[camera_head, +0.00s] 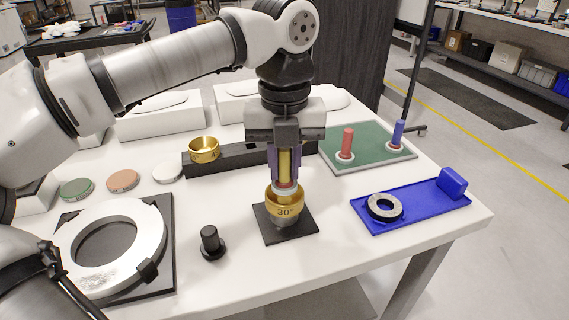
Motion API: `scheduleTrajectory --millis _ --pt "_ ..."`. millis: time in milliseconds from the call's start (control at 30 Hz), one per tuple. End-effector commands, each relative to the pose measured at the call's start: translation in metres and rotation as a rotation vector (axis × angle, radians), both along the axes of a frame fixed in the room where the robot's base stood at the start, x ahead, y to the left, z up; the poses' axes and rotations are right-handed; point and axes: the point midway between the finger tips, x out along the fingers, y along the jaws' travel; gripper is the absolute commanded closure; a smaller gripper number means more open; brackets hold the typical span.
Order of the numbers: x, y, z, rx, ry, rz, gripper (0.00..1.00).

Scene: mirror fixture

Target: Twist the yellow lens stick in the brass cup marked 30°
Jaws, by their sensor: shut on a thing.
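The brass cup marked 30° (285,207) sits on a small black square base (268,230) near the front middle of the white table. The yellow lens stick (285,164) stands upright with its lower end at the cup. My gripper (285,172) points straight down above the cup, its purple-grey fingers shut on the yellow stick from both sides. The fingers cover part of the stick, and its bottom is hidden by the cup's wall.
A second brass cup (204,149) sits on a black bar (222,161) behind. A green tray (375,160) holds a red stick (347,142) and a blue stick (397,133). A blue tray (425,210) with a dark ring (385,207) lies right. A black knob (211,241) and white ring (148,232) stand left.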

Motion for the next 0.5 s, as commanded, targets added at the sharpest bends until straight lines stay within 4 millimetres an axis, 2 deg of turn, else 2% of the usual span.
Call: scheduleTrajectory --millis 33,500 --pt "0.0 0.0 0.008 0.0 -0.001 0.0 1.0" --pt "0.0 0.0 0.045 -0.001 -0.001 0.0 1.0"
